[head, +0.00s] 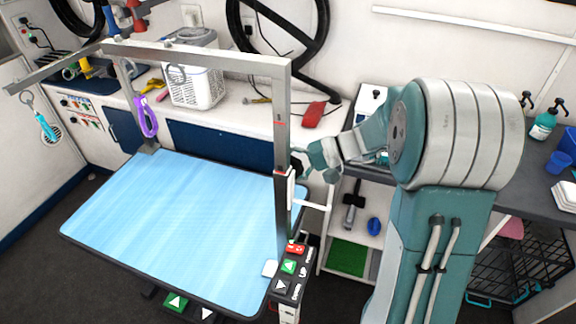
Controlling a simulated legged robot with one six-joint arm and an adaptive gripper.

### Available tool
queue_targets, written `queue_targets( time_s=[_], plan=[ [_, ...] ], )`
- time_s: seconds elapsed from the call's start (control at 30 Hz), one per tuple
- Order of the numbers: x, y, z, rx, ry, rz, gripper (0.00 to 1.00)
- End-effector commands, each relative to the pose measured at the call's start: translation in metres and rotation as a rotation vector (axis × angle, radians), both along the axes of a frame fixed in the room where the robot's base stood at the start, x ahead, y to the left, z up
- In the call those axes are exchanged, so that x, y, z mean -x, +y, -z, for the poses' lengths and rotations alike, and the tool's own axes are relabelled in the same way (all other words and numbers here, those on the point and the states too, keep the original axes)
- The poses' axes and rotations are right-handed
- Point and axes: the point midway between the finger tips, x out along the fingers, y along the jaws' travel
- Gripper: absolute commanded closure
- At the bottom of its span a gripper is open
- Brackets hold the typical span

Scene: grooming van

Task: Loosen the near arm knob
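A grey metal grooming arm frame spans the blue table (170,225), with its near post (281,130) rising from the table's right edge. A dark rounded part (297,161), which looks like the near arm knob, sits at the post's right side. A white block (291,190) with a red mark is on the post just below it. My gripper (308,162) reaches in from the right at the dark part's height, at or very close to it. Its fingertips are small and partly hidden, so I cannot tell whether they touch or close on the knob.
A purple loop (147,117) and a teal tool (46,128) hang from the frame. A control panel (290,268) with green and red buttons stands at the table's near right corner. Behind are a counter with a white basket (194,86) and a red object (311,115).

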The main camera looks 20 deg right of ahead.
Motion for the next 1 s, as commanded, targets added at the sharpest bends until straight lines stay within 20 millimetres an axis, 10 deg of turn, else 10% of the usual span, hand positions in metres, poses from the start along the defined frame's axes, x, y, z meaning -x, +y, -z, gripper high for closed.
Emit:
queue_targets(
  time_s=[0.47,0.5,1.0],
  plan=[
    [0.003,0.0,0.004,-0.01,0.0,-0.005,0.57],
    [0.003,0.0,0.004,-0.011,0.001,-0.006,0.01],
    [0.006,-0.026,-0.008,-0.01,-0.006,0.001,0.0]
  ],
)
